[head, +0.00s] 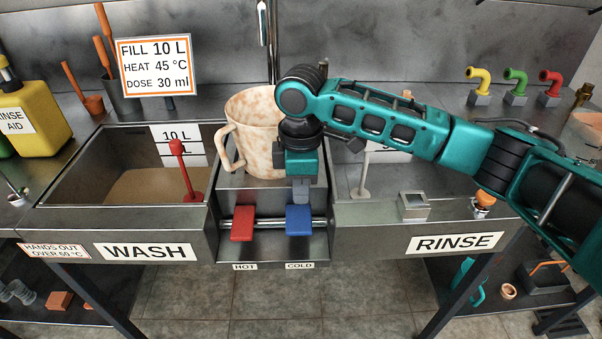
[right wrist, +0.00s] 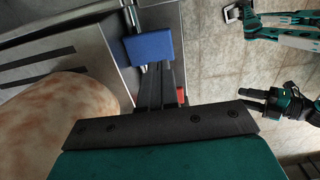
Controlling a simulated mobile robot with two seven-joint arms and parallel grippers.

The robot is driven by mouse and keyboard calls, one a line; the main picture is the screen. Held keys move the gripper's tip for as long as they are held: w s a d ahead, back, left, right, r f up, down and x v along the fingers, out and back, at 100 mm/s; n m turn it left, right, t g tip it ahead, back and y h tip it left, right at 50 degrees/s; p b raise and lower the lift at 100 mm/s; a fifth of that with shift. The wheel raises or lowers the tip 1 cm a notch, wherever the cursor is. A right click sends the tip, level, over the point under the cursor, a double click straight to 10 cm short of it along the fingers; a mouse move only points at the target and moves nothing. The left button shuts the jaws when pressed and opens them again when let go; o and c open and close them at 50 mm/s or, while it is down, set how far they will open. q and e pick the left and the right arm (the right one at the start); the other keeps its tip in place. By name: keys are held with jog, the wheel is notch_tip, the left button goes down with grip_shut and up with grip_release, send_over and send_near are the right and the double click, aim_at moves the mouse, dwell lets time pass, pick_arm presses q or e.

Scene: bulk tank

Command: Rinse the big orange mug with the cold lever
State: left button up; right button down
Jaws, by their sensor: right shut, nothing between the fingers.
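The big mug (head: 252,112) is cream with orange-brown mottling and stands upright on the middle section below the tap pipe (head: 263,30). Its handle points left; my right arm hides part of its right side. The mug's side also shows in the right wrist view (right wrist: 60,140). The blue cold lever (head: 299,221) is at the front of the middle section and shows in the right wrist view (right wrist: 150,48). My right gripper (head: 301,192) is shut and empty, its tips just above the blue lever; contact is unclear. What looks like my left gripper (right wrist: 252,100) is small in the right wrist view.
The red hot lever (head: 242,223) is left of the blue one. The wash basin (head: 75,190) is at the left, with a red-knobbed post (head: 182,165). A small metal box (head: 413,206) and a small pot (head: 482,207) are on the right ledge.

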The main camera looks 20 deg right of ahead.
aim_at(301, 224)
notch_tip(301, 224, down, 6)
jog(key=shift+b, duration=0.45)
pick_arm(q)
jog(key=shift+w+d+h, duration=0.25)
jog(key=shift+d+h, duration=0.05)
jog(key=shift+d, duration=0.1)
pick_arm(e)
jog(key=shift+f, duration=0.5)
